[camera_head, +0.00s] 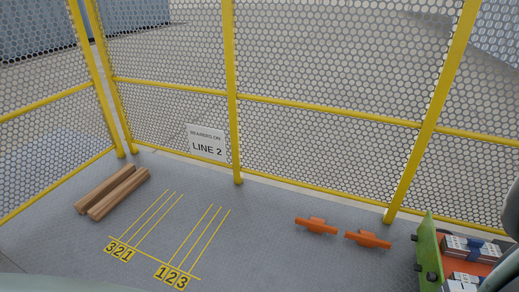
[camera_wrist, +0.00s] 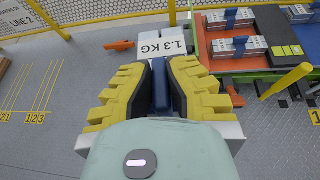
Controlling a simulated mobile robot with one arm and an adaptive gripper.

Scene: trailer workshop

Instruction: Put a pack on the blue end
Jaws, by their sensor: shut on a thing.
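My gripper (camera_wrist: 168,88), with yellow ribbed fingers, is shut on a pale pack (camera_wrist: 162,45) in the wrist view. More pale packs with blue bands (camera_wrist: 238,46) lie on an orange-red surface (camera_wrist: 222,63) to the right of the held pack. This surface has a green edge (camera_wrist: 201,42). In the head view, similar packs (camera_head: 466,247) lie at the lower right behind a green side (camera_head: 429,258).
Yellow-framed mesh fencing (camera_head: 330,110) encloses the floor, with a "LINE 2" sign (camera_head: 207,143). Two wooden beams (camera_head: 113,192) and two orange pieces (camera_head: 316,225) lie on the floor. A yellow post (camera_wrist: 288,80) stands right of my gripper. The numbered floor lines (camera_head: 195,245) are clear.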

